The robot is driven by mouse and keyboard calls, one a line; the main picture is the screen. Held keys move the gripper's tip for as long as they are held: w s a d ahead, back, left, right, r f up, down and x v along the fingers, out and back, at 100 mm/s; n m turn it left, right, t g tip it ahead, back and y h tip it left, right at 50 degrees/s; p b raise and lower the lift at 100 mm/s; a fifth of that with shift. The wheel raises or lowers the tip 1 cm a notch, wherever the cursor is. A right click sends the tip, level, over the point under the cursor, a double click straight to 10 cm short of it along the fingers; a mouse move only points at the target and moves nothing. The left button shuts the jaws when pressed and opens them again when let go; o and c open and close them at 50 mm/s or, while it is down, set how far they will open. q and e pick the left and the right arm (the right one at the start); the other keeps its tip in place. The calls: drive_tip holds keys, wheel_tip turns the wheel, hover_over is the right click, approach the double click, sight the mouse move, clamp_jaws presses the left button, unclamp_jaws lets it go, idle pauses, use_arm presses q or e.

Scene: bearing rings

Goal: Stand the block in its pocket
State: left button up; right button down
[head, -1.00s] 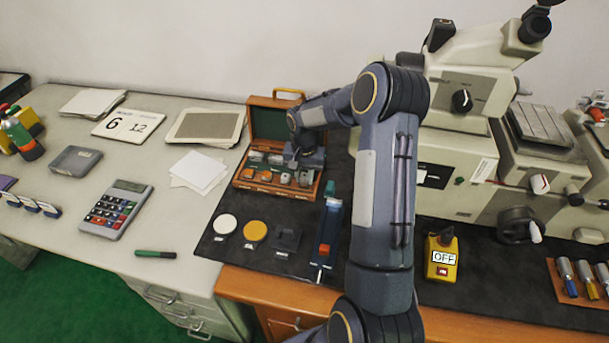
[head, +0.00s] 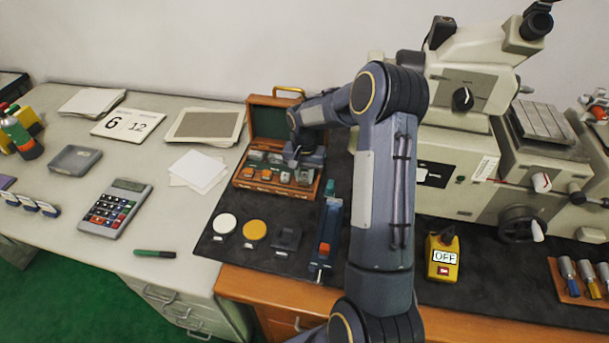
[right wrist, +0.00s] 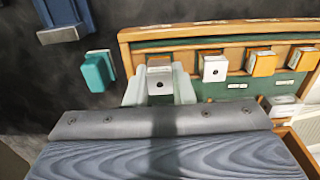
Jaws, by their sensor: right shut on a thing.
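A wooden case (head: 237,183) with a green-lined open lid (head: 270,122) stands on the dark mat; its rim also shows in the right wrist view (right wrist: 135,36). My right gripper (right wrist: 160,92) is over the case's right end in the head view. Its pale fingers are shut on a small block (right wrist: 160,78) with a grey top and a dark dot. The block is at the case's end, in line with the front row of blocks; whether it touches the pocket floor is hidden. My left gripper is out of view.
A white block (right wrist: 214,68) is beside the held one, then an orange block (right wrist: 262,63) and others. A blue fixture (head: 329,232) with a teal end (right wrist: 98,72) lies close to the case. White (head: 224,223) and yellow (head: 254,230) discs lie in front. A microscope stands right.

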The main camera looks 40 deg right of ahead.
drive_tip(key=shift+f+b, duration=0.8)
drive_tip(key=shift+b, duration=0.05)
idle(1.0)
drive_tip(key=c, duration=1.2)
unclamp_jaws()
drive_tip(key=shift+o, duration=0.2)
drive_tip(key=shift+r+p, duration=0.6)
drive_tip(key=shift+r, duration=0.25)
wheel_tip(320, 180, up, 3)
drive_tip(key=shift+s+a+f+p, duration=0.1)
drive_tip(key=shift+a+f+p, duration=0.05)
drive_tip(key=shift+p, duration=0.7)
drive_tip(key=shift+r+p, duration=1.5)
drive_tip(key=shift+r, duration=0.8)
